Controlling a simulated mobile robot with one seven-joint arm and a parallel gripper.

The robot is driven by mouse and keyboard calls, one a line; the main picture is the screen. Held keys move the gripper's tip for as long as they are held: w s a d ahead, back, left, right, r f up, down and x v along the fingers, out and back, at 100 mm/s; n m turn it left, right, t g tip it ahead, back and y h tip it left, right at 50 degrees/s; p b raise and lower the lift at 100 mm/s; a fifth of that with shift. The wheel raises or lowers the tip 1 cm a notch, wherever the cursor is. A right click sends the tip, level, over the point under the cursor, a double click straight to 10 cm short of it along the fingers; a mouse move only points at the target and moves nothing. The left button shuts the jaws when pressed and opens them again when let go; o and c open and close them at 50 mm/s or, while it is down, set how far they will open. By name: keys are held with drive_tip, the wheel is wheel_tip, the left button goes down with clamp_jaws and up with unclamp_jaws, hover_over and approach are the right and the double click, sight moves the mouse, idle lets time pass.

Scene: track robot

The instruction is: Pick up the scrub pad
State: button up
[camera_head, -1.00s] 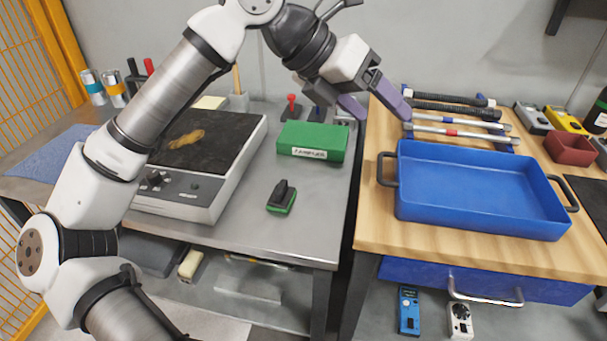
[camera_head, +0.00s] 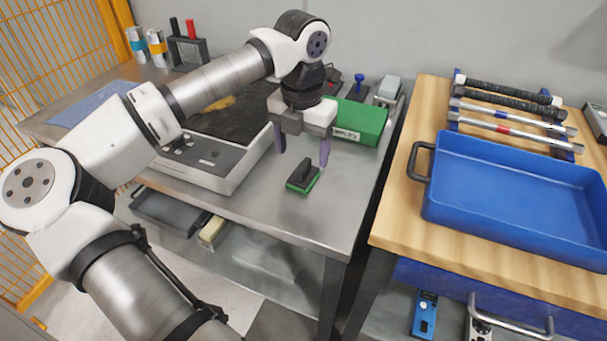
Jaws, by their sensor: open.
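The scrub pad (camera_head: 303,177) is a small green pad with a black handle on top. It lies on the grey metal table (camera_head: 262,211), near its front right part. My gripper (camera_head: 301,158) points down with its two purple fingers apart and empty. It is above and slightly behind the pad in the picture. Whether the fingertips reach the height of the pad's handle I cannot tell.
A green box (camera_head: 360,122) stands close behind my gripper. A blue tray (camera_head: 520,195) sits on the wooden bench (camera_head: 405,215) at right. Table space around the pad is clear.

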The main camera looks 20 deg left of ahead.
sight(303, 165)
drive_tip(key=shift+w+f, duration=0.15)
drive_tip(key=shift+f, duration=1.25)
drive_tip(key=shift+w+f, duration=0.1)
drive_tip(key=shift+f, duration=1.25)
drive_tip(key=shift+c, duration=0.4)
drive_tip(key=c, duration=1)
